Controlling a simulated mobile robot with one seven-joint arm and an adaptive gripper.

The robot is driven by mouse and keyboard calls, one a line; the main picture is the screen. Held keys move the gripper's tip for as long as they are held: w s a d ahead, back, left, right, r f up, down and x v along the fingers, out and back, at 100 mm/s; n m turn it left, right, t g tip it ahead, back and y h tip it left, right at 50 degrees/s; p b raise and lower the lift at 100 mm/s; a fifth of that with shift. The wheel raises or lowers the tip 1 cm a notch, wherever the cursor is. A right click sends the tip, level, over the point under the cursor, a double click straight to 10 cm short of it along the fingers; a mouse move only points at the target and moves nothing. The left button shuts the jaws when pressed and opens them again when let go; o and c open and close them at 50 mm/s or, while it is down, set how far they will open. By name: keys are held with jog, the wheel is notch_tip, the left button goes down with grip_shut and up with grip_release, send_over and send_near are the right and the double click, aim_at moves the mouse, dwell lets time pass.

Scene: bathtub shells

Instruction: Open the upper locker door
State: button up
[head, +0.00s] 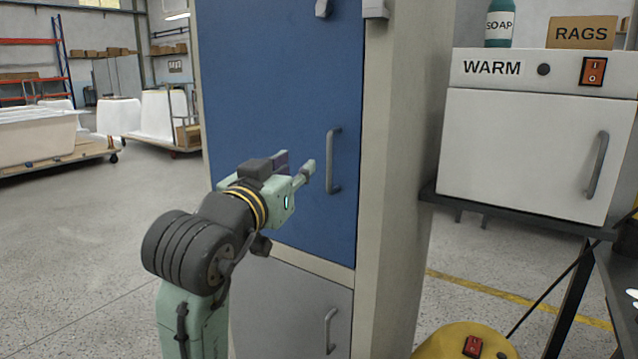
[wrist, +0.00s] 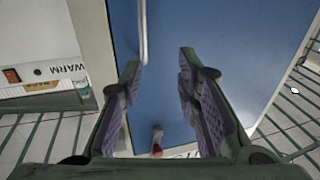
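The upper locker door (head: 270,80) is blue and looks shut in its pale frame. Its grey vertical bar handle (head: 334,160) is near the door's right edge. My gripper (head: 298,163) is open and empty in front of the door, just left of the handle in the head view. In the wrist view, the blue door (wrist: 225,40) fills the space beyond the fingers. There the handle (wrist: 142,30) runs down toward the left fingertip, outside the gap between the fingers (wrist: 160,75). I cannot tell whether that finger touches it.
A grey lower door (head: 285,310) with its own handle (head: 330,330) is below. A white WARM cabinet (head: 525,150) stands at right on a dark stand, with a soap bottle (head: 499,25) and RAGS box (head: 582,33) on top. A yellow object (head: 450,345) is at bottom right.

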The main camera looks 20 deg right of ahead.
aim_at(328, 163)
jog(key=shift+m+g, duration=0.3)
jog(key=shift+g, duration=0.3)
jog(key=x, duration=0.4)
jog(key=s+d+f+p+x, duration=0.1)
jog(key=x, duration=0.6)
jog(key=shift+d+f+p, duration=0.2)
jog(key=shift+d+p, duration=0.2)
jog(key=shift+d, duration=0.05)
grip_shut()
